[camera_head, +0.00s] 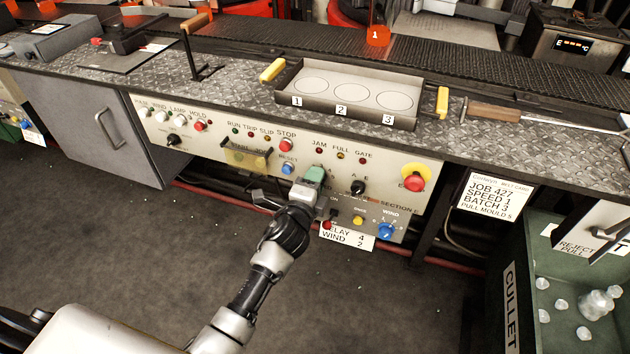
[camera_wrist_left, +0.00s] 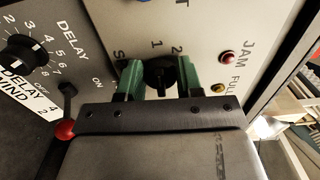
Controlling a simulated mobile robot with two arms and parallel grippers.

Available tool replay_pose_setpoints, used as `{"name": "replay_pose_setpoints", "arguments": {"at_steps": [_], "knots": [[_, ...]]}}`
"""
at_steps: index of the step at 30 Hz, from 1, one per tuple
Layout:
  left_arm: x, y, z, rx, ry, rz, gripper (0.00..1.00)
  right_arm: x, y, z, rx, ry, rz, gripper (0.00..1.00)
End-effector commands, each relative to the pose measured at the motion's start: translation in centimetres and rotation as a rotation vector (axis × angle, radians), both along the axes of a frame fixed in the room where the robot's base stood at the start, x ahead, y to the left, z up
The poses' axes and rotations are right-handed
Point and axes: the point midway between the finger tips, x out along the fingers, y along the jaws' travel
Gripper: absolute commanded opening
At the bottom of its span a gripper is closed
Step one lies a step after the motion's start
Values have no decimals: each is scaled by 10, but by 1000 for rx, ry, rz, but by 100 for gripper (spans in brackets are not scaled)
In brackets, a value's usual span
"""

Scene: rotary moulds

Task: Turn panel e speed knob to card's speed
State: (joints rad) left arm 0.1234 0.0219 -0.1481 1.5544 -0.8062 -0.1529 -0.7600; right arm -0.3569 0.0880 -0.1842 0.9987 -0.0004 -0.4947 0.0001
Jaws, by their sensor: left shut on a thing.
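The job card (camera_head: 489,193) hangs below the counter at the right and reads JOB 427, SPEED 1, BATCH 3, PULL MOULD 5. My left gripper (camera_head: 311,181) is at the front of the pale control panel (camera_head: 231,127), below the STOP button. In the left wrist view its green fingertips (camera_wrist_left: 159,80) are shut on the black speed knob (camera_wrist_left: 159,73), one on each side. The numbers 1 and 2 show beside the knob. Which number its pointer faces is not clear. In the head view the knob is hidden by my gripper. My right gripper is not in view.
Near my gripper are a red-tipped lever (camera_wrist_left: 64,130), a black delay knob (camera_wrist_left: 20,50), a blue wind knob (camera_head: 387,231) and a white DELAY 4, WIND 2 card (camera_head: 347,237). A red emergency button (camera_head: 414,183) is at the panel's right. The floor in front is clear.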

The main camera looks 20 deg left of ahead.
Motion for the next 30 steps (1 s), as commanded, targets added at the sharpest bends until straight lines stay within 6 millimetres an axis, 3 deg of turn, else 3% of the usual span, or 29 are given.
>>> {"name": "replay_pose_setpoints", "arguments": {"at_steps": [18,19,23,30], "knots": [[-1,0,-3,-47,6,0,12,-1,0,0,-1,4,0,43],[-1,0,-3,-47,6,0,37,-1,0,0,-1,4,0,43],[-1,0,-2,-46,6,0,57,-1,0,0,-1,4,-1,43],[0,0,-1,-45,4,0,59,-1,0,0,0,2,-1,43]]}}
